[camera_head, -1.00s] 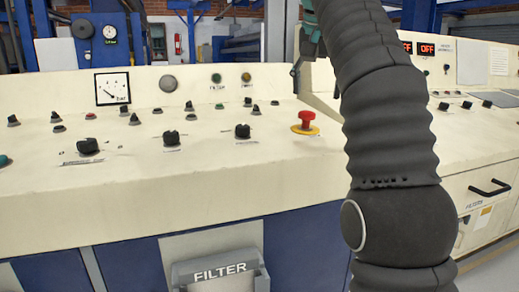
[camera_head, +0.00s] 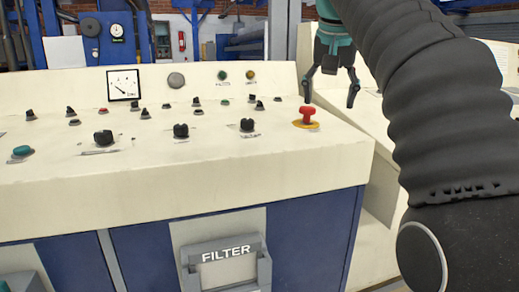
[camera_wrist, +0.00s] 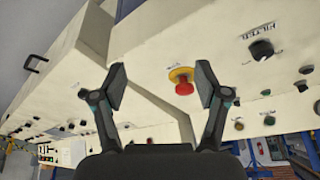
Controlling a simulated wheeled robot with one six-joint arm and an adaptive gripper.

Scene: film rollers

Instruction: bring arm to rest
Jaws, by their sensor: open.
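My gripper (camera_head: 331,92) is open and empty, with its two dark fingers spread, at the upper right of the head view. It hangs above and behind the right end of the cream control panel (camera_head: 60,205). In the wrist view, my gripper (camera_wrist: 160,88) shows both fingers apart with nothing between them. The red emergency button (camera_head: 307,113) on its yellow base stands on the panel just left of and below the fingers in the head view. The button (camera_wrist: 183,86) appears between the fingers in the wrist view, apart from them.
The panel carries several black knobs (camera_head: 181,131), a gauge (camera_head: 123,85) and a teal button (camera_head: 22,151). A drawer marked FILTER (camera_head: 226,262) is set in the blue front below. A second console (camera_head: 497,62) stands at the right, partly hidden by my arm.

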